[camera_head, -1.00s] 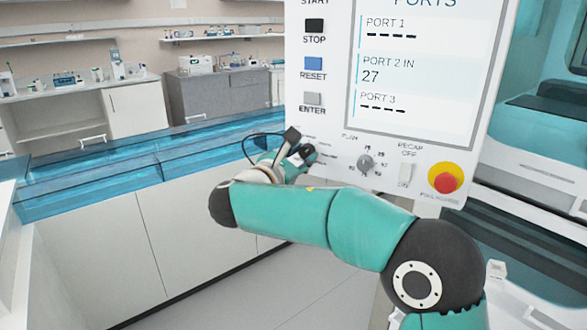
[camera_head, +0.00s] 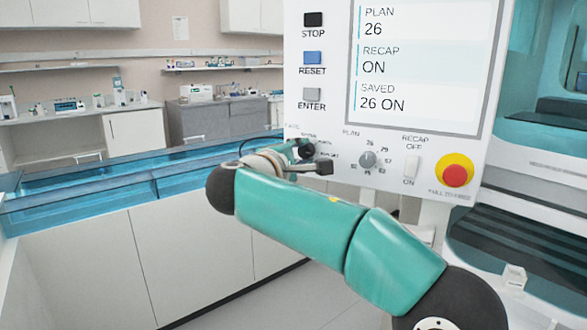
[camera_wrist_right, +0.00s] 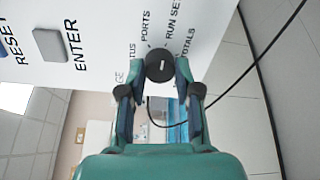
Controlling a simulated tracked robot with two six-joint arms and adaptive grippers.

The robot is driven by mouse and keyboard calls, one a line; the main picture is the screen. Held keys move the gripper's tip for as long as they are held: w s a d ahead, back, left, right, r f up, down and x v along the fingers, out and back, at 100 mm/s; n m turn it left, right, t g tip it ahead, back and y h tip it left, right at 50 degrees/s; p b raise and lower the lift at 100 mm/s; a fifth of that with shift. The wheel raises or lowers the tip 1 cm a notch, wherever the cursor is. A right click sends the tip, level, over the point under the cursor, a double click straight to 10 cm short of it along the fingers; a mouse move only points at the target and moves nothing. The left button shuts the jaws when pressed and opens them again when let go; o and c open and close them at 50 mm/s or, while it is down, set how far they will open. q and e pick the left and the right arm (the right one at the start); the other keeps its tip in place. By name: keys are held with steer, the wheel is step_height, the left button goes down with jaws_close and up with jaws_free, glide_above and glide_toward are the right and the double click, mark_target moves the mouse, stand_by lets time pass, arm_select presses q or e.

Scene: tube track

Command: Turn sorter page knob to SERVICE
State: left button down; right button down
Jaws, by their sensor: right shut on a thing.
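The page knob (camera_wrist_right: 159,65) is a dark round knob on the panel of the white sorter console (camera_head: 390,155). The labels STATUS, PORTS, RUN SET and TOTALS fan around it in the right wrist view; SERVICE cannot be read. A small white mark shows on its face, but its aim is unclear. My right gripper (camera_wrist_right: 162,76) is shut on the knob, one finger on each side. In the head view my right gripper (camera_head: 302,152) is at the panel's lower left, hiding part of the labels. The screen (camera_head: 425,65) reads PLAN 26, RECAP ON, SAVED 26 ON. My left gripper is out of view.
Right of the page knob are the grey plan knob (camera_head: 367,160), the white recap switch (camera_head: 411,167) and a red emergency button (camera_head: 454,176) on yellow. STOP, RESET and ENTER (camera_head: 311,95) buttons are above. A blue-walled channel (camera_head: 100,190) tops the white cabinets at left.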

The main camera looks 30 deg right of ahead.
steer(key=m+b, duration=0.1)
steer(key=m, duration=0.1)
steer(key=m+b, duration=0.1)
steer(key=b, duration=0.1)
steer(key=m+b, duration=0.1)
steer(key=m, duration=0.1)
steer(key=shift+s+d+f+m, duration=0.25)
steer(key=shift+d+f+m, duration=0.05)
steer(key=shift+d+f, duration=0.05)
steer(key=m+b, duration=0.4)
steer(key=m, duration=0.1)
steer(key=shift+t, duration=0.3)
steer(key=m+b, duration=0.3)
steer(key=m, duration=0.3)
steer(key=shift+b, duration=0.35)
steer(key=m+b, duration=0.1)
steer(key=m, duration=0.4)
steer(key=shift+b, duration=0.35)
steer(key=shift+r, duration=0.1)
steer(key=c, duration=0.8)
jaws_free()
steer(key=shift+d, duration=0.15)
steer(key=shift+c, duration=0.2)
steer(key=shift+o, duration=0.3)
steer(key=shift+w+a, duration=0.1)
steer(key=shift+a, duration=0.1)
steer(key=shift+t, duration=0.3)
